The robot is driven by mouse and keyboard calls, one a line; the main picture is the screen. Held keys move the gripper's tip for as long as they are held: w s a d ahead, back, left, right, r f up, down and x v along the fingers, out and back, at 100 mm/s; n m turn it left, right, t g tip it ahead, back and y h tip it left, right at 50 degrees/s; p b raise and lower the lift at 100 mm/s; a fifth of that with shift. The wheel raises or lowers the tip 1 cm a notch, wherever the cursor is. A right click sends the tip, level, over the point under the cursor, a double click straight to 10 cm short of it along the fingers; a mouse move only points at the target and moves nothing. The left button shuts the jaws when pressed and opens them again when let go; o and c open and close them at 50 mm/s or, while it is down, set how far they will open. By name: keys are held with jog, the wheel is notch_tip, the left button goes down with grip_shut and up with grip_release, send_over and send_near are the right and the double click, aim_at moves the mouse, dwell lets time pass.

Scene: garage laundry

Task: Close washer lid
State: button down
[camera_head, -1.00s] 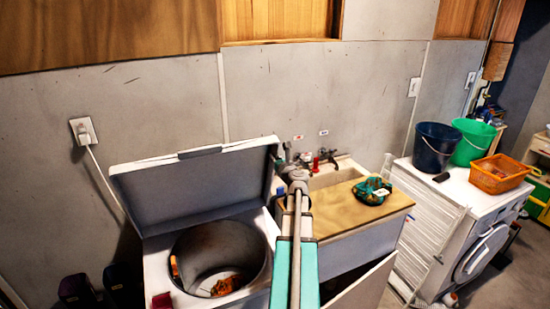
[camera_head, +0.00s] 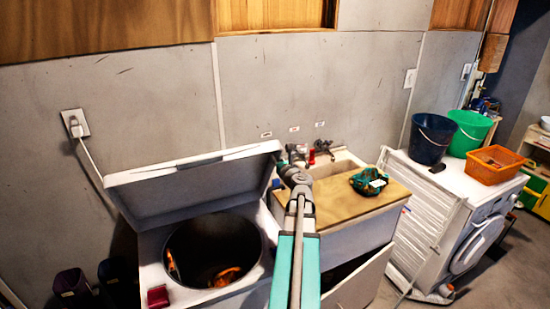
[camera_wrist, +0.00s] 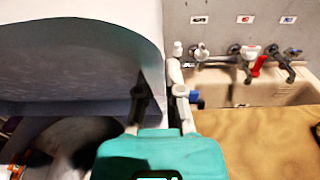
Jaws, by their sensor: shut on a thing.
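The washer lid (camera_head: 190,188) stands part-way open over the top-loading washer (camera_head: 150,272), tilted forward with its grey underside showing. The dark drum is open below it, with orange cloth (camera_head: 226,277) inside. My gripper (camera_head: 290,158) is at the lid's right edge in the head view. In the wrist view, my gripper (camera_wrist: 160,92) has one finger on the underside of the lid (camera_wrist: 75,60) and the other beyond its right edge, shut on that edge. The exact contact at the fingertips is partly hidden.
A sink (camera_head: 338,164) with taps and a wooden counter (camera_head: 335,208) adjoins the washer's right. A teal cloth bundle (camera_head: 368,182) lies on the counter. A white front-loading machine (camera_head: 455,200) with buckets and an orange basket (camera_head: 495,163) stands farther right. The wall is close behind.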

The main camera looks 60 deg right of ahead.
jog(key=shift+s+a+f+b, duration=0.2)
jog(key=shift+s+a, duration=0.1)
jog(key=shift+s, duration=0.25)
jog(key=shift+s+a+f+b, duration=0.2)
jog(key=shift+s+a+f, duration=0.1)
jog(key=shift+s, duration=0.2)
jog(key=shift+s+a+f+b, duration=0.2)
jog(key=shift+s+a, duration=0.1)
jog(key=shift+s, duration=0.25)
grip_release()
